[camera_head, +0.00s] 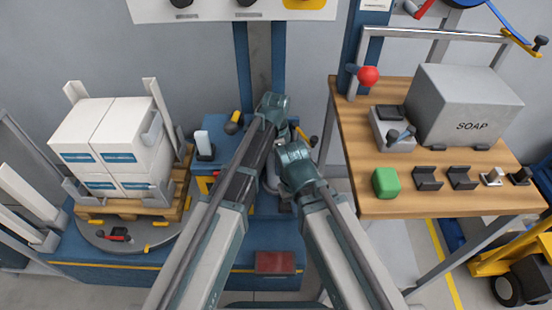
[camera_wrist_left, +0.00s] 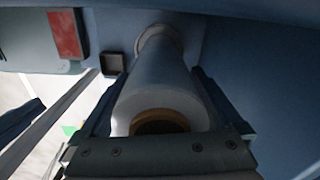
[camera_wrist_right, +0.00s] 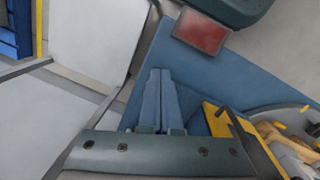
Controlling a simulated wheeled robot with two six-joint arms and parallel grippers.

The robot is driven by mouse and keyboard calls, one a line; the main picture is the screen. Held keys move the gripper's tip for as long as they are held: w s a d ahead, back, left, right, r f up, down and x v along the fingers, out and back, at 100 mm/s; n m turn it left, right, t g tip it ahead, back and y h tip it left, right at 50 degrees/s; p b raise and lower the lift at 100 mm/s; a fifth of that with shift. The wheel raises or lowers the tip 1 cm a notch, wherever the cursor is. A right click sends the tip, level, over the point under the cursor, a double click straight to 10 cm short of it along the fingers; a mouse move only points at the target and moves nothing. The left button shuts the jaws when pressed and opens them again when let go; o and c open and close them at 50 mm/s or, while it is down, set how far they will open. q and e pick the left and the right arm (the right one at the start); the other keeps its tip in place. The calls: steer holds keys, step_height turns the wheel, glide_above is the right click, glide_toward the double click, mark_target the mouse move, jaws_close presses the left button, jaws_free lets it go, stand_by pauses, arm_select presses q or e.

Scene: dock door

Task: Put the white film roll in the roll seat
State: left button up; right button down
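The white film roll (camera_wrist_left: 165,85) shows in the left wrist view, its brown core end facing the camera. The fingers of my left gripper (camera_wrist_left: 160,80) lie along both sides of it and appear shut on it. The roll's far end meets a pale round ring (camera_wrist_left: 160,38) on a blue surface; I cannot tell whether this is the roll seat or whether they touch. My right gripper (camera_wrist_right: 160,80) is shut and empty, its fingers together above blue machine parts. In the head view both grippers are mostly hidden behind my arms, between pallet and bench.
White boxes (camera_head: 112,140) stand on a wooden pallet on a turntable (camera_head: 105,238) at the left. A wooden bench (camera_head: 440,200) at the right bears a grey SOAP box (camera_head: 462,105), a green block (camera_head: 386,182) and small black holders. A red panel (camera_head: 275,262) is on the blue base.

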arm_select(q)
steer(key=shift+r, duration=0.1)
step_height(320, 180, up, 12)
steer(key=p, duration=1.2)
steer(key=shift+r, duration=0.1)
